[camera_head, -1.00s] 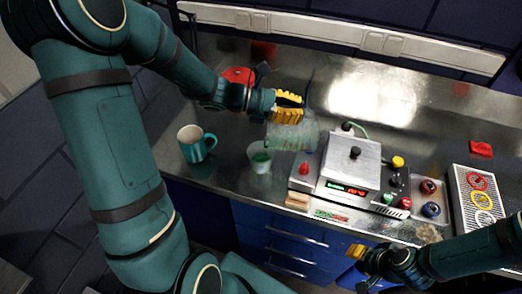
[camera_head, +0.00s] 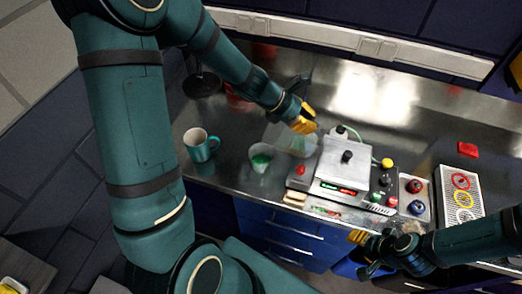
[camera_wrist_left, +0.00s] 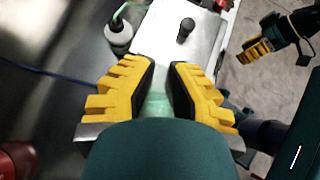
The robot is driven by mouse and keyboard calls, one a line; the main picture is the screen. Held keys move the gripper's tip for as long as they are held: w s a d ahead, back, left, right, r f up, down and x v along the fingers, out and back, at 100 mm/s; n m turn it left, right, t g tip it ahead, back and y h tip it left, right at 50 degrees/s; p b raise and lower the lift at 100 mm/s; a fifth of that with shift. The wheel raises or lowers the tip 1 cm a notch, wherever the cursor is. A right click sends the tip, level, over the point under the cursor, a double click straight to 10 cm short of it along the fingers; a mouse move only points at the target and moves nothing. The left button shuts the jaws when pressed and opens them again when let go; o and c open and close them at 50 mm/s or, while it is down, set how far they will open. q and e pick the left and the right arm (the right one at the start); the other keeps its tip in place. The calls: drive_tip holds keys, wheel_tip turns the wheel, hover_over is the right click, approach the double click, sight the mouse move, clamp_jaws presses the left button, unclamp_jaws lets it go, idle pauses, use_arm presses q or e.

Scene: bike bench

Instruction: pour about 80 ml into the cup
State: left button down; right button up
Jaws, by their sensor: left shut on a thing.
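My left gripper (camera_head: 303,122) is shut on a clear see-through container (camera_head: 283,136), held tilted above the bench. A little green shows inside the container. Its mouth side points left, towards a small clear cup (camera_head: 258,168) that stands upright on the bench with green liquid in it. The container is up and to the right of this cup in the head view. In the left wrist view the yellow fingers (camera_wrist_left: 160,92) close around a pale green, see-through surface.
A teal mug (camera_head: 200,146) stands left of the cup. A device with a square metal plate (camera_head: 344,163) and several knobs is close on the right. A tray with round knobs (camera_head: 416,198), a ringed panel (camera_head: 460,196) and a red block (camera_head: 468,149) lie farther right.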

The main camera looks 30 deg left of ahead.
use_arm(q)
drive_tip(key=shift+w+d+r, duration=0.15)
drive_tip(key=shift+d+r, duration=0.1)
drive_tip(key=shift+r, duration=0.35)
drive_tip(key=shift+w+d+f+g+y, duration=0.1)
drive_tip(key=shift+d+f+g+y, duration=0.15)
drive_tip(key=shift+f+y, duration=0.2)
drive_tip(key=shift+w+d+f+g+y, duration=0.1)
drive_tip(key=shift+d+f+g+y, duration=0.1)
drive_tip(key=shift+f+y, duration=0.25)
drive_tip(key=shift+w+d+f+g+y, duration=0.2)
drive_tip(key=shift+w+d+g+y, duration=0.1)
drive_tip(key=shift+d+y, duration=0.25)
drive_tip(key=d+g+y, duration=0.1)
drive_tip(key=w+d+f+y, duration=0.1)
drive_tip(key=y, duration=0.1)
drive_tip(key=shift+w+d+g+b, duration=0.2)
drive_tip(key=shift+d+g+b, duration=0.05)
drive_tip(key=shift+g+b, duration=0.1)
drive_tip(key=shift+w+d+f+g+y, duration=0.35)
drive_tip(key=shift+d+g+y, duration=0.25)
drive_tip(key=shift+y, duration=0.35)
drive_tip(key=shift+w+d+f+g+y+b, duration=0.15)
drive_tip(key=shift+f+g+y+b, duration=0.3)
drive_tip(key=shift+y, duration=0.35)
use_arm(e)
drive_tip(key=shift+f, duration=0.3)
drive_tip(key=shift+s, duration=0.15)
